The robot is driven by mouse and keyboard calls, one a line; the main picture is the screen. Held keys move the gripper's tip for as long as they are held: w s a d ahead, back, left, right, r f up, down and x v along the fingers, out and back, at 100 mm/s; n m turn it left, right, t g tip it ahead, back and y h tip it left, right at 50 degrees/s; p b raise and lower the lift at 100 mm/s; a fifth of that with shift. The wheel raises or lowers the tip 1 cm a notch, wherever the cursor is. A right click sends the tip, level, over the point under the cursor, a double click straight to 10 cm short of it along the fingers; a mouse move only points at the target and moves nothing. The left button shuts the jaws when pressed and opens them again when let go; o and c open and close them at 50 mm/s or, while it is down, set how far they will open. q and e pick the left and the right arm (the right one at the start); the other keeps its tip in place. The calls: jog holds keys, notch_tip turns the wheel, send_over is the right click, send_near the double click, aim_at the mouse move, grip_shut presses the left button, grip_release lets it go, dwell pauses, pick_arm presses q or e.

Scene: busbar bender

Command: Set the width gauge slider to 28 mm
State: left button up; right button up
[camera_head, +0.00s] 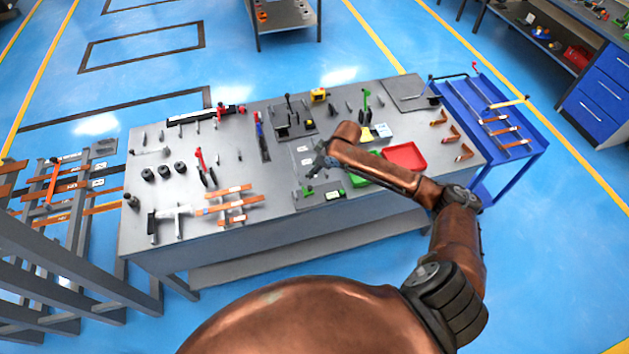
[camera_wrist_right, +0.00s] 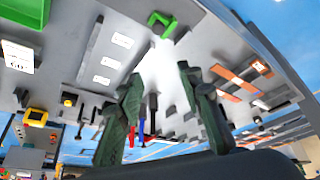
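The width gauge appears to be the grey plate (camera_head: 322,194) with a white label near the bench's front edge in the head view. A small green part (camera_head: 309,190), possibly its slider, sits on it. A green bracket-shaped part (camera_wrist_right: 160,22) shows at the top of the right wrist view; I cannot tell if it is the same part. The scale reading is too small to see. My right gripper (camera_head: 318,162) is above the bench, just behind the gauge. In the right wrist view its fingers (camera_wrist_right: 162,76) are apart with nothing between them. My left gripper is not in view.
A red tray (camera_head: 404,156) and a green tray (camera_head: 358,181) lie right of the gauge, the green one partly behind my arm. Orange-brown bars (camera_head: 232,207) and red-handled pliers (camera_head: 203,165) lie left. A blue cart (camera_head: 490,115) stands at the right.

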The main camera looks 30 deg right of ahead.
aim_at(310, 187)
jog(key=shift+m+g, duration=0.4)
jog(key=shift+w+a+f+p, duration=0.15)
jog(key=shift+f+p, duration=0.45)
jog(key=shift+f, duration=1.4)
jog(key=shift+w+a+f+p, duration=0.1)
jog(key=shift+f+p, duration=0.45)
jog(key=shift+f, duration=1.4)
jog(key=shift+w+a+f+p, duration=0.15)
jog(key=shift+f+p, duration=0.45)
jog(key=shift+f, duration=1.4)
jog(key=shift+c, duration=0.7)
jog(key=c, duration=0.8)
jog(key=shift+a, duration=0.1)
